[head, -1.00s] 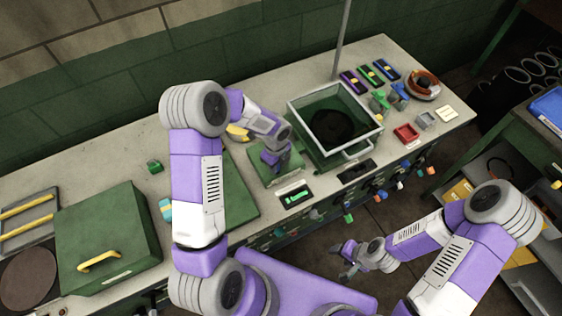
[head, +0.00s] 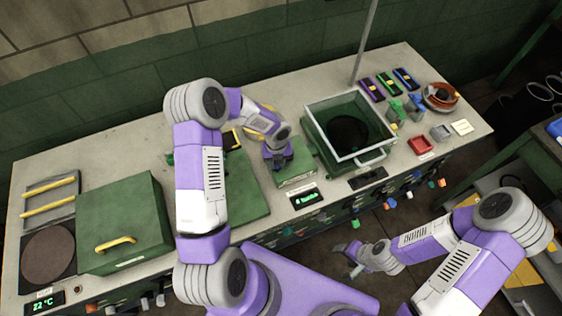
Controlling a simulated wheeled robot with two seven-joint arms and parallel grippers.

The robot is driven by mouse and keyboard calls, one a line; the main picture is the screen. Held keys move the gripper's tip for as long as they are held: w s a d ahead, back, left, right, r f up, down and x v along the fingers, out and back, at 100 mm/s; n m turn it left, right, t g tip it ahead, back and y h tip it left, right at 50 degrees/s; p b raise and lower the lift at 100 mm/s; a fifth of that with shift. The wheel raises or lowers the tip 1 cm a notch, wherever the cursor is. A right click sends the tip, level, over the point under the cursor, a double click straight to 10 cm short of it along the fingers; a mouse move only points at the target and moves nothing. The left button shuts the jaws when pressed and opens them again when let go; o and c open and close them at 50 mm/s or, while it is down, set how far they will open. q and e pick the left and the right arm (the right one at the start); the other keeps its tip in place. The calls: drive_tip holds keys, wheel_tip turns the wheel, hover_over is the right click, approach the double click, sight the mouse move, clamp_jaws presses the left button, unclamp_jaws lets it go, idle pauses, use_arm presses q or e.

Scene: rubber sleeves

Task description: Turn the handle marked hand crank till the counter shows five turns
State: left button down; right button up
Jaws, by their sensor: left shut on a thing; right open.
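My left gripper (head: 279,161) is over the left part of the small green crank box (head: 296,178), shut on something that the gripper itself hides. The crank handle cannot be made out; it appears to be what the jaws hold. The counter (head: 305,197) is a small dark display with green characters at the box's front, too small to read surely. My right gripper (head: 353,260) is open and empty, in front of the bench and away from the crank.
A glass-walled green basin (head: 318,135) with a front handle stands just right of the crank box. A green lidded box (head: 120,215) with a yellow handle is at left. Small trays and coloured blocks lie at right. Knobs line the bench front.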

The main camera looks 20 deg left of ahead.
idle(0.4)
use_arm(q)
drive_tip(key=c, duration=0.8)
unclamp_jaws()
drive_tip(key=shift+c, duration=0.2)
drive_tip(key=shift+r, duration=0.1)
wheel_tip(320, 180, up, 8)
drive_tip(key=shift+f, duration=0.25)
drive_tip(key=shift+c, duration=0.2)
idle(1.4)
